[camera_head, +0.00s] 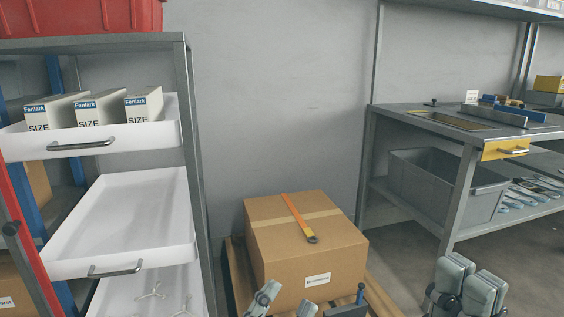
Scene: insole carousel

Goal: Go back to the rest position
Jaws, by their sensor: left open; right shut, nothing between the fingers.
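My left gripper (286,303) shows at the bottom edge in front of the cardboard box, with its two grey fingertips spread apart and nothing between them. My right gripper (466,285) is at the lower right, over the floor, with its grey finger pads close together and nothing between them. Both arms are mostly below the picture.
A cardboard box (285,258) with an orange-handled tool (299,217) on top sits on a wooden pallet (238,270). At left, a shelf rack (195,170) has pulled-out white drawers (120,225). At right stands a metal workbench (400,116) with a grey bin (440,193) below.

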